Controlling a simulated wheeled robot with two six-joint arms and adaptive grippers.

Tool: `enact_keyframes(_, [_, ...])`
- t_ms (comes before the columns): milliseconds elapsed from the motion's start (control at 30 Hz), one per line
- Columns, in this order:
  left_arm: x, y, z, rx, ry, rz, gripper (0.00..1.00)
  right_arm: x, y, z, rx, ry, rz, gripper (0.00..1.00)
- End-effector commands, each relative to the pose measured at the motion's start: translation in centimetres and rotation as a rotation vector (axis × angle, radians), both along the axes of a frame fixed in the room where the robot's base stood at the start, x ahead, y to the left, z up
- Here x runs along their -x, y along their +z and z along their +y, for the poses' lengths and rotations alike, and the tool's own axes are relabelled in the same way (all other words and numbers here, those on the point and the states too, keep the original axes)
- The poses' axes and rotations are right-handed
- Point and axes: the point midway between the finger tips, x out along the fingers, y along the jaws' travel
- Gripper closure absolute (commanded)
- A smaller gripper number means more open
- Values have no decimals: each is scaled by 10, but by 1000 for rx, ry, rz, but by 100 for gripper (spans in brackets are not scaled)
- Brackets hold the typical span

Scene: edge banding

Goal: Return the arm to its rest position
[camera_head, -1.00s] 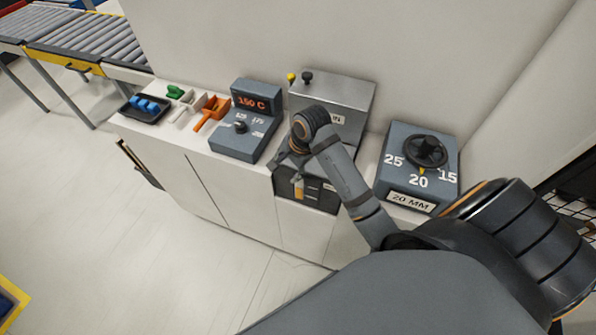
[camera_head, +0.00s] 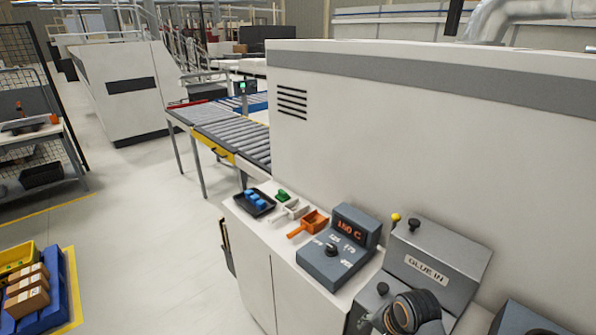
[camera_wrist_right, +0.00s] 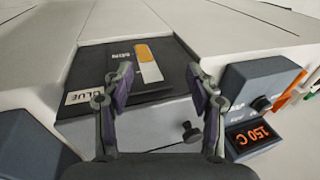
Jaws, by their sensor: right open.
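My right gripper (camera_wrist_right: 160,82) is open and empty in the right wrist view, its two fingers spread over a dark panel (camera_wrist_right: 110,80) with white lettering. An orange and white piece (camera_wrist_right: 148,64) lies on that panel, beyond and between the fingertips, apart from them. In the head view only part of my right wrist (camera_head: 412,312) shows at the bottom edge, in front of the grey GLUE IN box (camera_head: 440,262). The right fingers cannot be made out clearly there. My left gripper is in neither view.
A temperature unit reading 150 C (camera_head: 340,248) stands left of the glue box. Further left are an orange scoop (camera_head: 312,222) and a black tray (camera_head: 248,204) with blue pieces. A roller conveyor (camera_head: 225,128) is behind.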

Motion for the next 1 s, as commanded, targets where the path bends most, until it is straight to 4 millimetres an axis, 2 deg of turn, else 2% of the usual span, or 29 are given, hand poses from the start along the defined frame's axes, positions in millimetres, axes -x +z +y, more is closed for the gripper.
enact_keyframes(33, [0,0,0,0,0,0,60,14,-5,0,39,86,-6,42])
enact_keyframes(200, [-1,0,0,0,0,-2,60,55,-10,-6,201,424,-38,42])
enact_keyframes(533, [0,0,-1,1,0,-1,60,113,-2,-18,445,932,-43,42])
enact_keyframes(567, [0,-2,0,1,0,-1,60,115,-6,-19,459,963,-38,42])
enact_keyframes(600, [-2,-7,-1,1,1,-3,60,110,-27,-21,452,956,-31,42])
enact_keyframes(867, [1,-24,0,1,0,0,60,99,-130,-29,433,948,0,42])
enact_keyframes(967, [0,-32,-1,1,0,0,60,102,-180,-33,424,946,17,42])
enact_keyframes(1000, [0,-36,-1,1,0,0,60,104,-203,-35,419,946,25,42])
